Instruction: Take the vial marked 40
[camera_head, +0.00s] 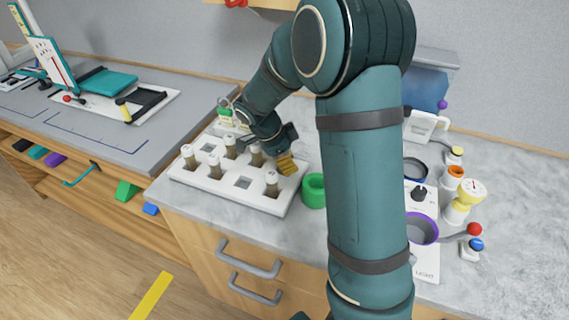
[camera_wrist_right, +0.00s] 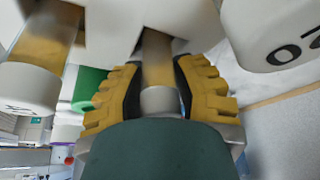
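A white rack (camera_head: 243,183) holds several vials with pale caps and brownish contents, such as one at its right front (camera_head: 271,184). My right gripper (camera_head: 287,164) reaches down at the rack's back right. In the right wrist view its yellow-padded fingers (camera_wrist_right: 160,92) stand on both sides of a capped vial (camera_wrist_right: 158,62); whether they press on it is unclear. Another vial (camera_wrist_right: 36,65) is at left. In the head view cap markings are too small to read.
A green ring-shaped holder (camera_head: 314,191) stands just right of the rack. A green-labelled bottle (camera_head: 225,113) is behind it. The counter in front of the rack is narrow.

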